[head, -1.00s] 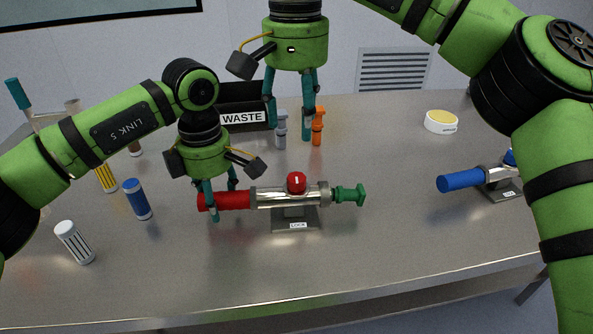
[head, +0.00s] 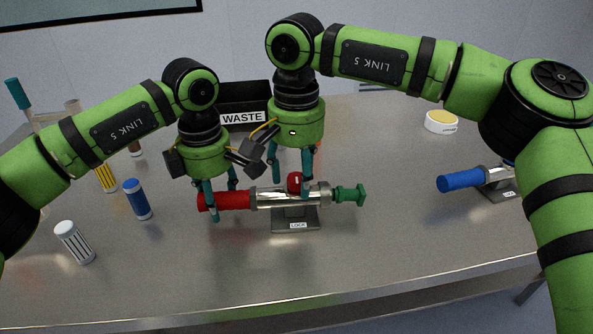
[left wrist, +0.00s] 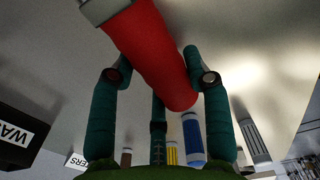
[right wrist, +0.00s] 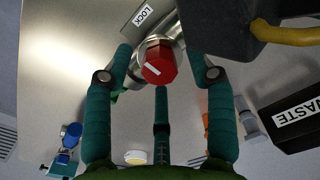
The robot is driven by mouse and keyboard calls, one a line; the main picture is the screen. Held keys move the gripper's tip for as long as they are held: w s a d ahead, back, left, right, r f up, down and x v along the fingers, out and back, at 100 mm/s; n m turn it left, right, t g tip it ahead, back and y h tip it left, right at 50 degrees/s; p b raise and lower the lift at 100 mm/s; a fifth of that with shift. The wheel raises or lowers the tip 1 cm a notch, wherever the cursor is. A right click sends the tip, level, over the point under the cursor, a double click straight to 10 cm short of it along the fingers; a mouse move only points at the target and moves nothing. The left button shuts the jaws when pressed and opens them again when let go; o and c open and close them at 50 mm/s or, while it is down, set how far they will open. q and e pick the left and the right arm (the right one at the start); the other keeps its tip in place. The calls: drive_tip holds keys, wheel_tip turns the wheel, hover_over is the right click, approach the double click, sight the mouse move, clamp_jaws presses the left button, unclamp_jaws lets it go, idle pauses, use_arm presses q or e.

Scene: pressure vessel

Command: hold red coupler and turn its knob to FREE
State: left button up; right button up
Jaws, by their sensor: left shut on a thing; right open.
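The coupler lies level on a small stand, with a red cylinder end (head: 236,200), a shiny metal body (head: 318,196) and a green end (head: 349,195). Its red knob (head: 294,181) sits on top, and a LOCK label (head: 298,226) is on the stand's front. My left gripper (head: 222,197) is shut on the red end, which lies between its fingers in the left wrist view (left wrist: 155,55). My right gripper (head: 292,184) is open, pointing down over the knob. In the right wrist view the knob (right wrist: 159,63) has a white mark and sits between the spread fingers, apart from them.
A black WASTE bin (head: 243,98) stands behind the grippers. A blue-ended coupler (head: 461,181) and a yellow-topped round thing (head: 441,121) are at right. Blue (head: 137,199) and white striped (head: 74,242) cylinders stand at left. The front of the table is clear.

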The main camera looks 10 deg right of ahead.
clamp_jaws()
